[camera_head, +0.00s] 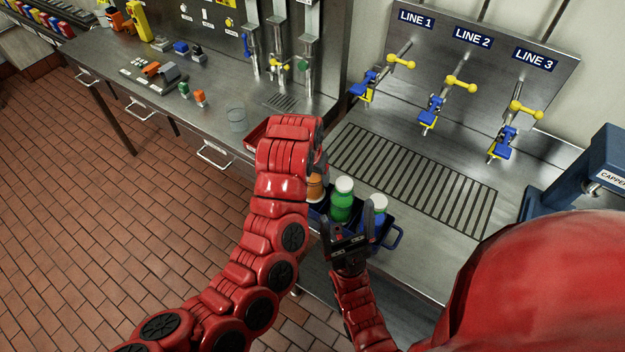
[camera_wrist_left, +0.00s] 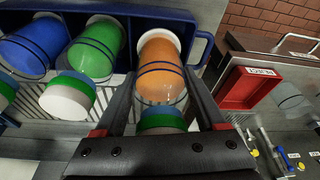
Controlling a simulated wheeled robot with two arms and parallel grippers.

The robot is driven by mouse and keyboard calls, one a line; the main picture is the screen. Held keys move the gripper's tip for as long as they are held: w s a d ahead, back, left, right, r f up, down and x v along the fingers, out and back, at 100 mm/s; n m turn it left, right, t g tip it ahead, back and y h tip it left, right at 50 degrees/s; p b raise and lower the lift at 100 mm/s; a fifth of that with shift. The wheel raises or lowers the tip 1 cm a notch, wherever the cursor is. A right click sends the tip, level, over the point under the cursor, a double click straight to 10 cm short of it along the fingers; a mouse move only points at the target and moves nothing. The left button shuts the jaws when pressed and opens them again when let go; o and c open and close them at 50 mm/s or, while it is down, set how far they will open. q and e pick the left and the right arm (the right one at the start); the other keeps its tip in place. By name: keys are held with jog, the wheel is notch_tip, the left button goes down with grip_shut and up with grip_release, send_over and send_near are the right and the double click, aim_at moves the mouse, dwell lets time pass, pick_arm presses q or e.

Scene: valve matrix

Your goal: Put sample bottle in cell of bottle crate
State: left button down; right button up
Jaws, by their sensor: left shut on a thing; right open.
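The blue bottle crate (camera_head: 392,238) stands on the steel counter, with a green bottle (camera_head: 340,206) and a blue bottle (camera_head: 378,212) in it. An orange bottle (camera_head: 314,188) is at the crate's left end, partly hidden by my left arm. My left gripper (camera_wrist_left: 165,112) is shut on the orange bottle (camera_wrist_left: 160,72) in the left wrist view, at the crate's handle end beside the green bottle (camera_wrist_left: 97,48). I cannot tell how deep the orange bottle sits. My right gripper (camera_head: 350,222) is open in front of the green and blue bottles.
A slatted drain (camera_head: 415,180) lies behind the crate, below several valves with yellow handles (camera_head: 460,83). A blue capper (camera_head: 585,175) stands at the right.

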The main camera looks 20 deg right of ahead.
aim_at(313, 183)
pick_arm(q)
notch_tip(313, 183, down, 3)
jog(key=shift+r+p, duration=0.2)
jog(key=shift+p, duration=0.4)
jog(key=shift+f, duration=0.25)
jog(key=shift+f, duration=0.1)
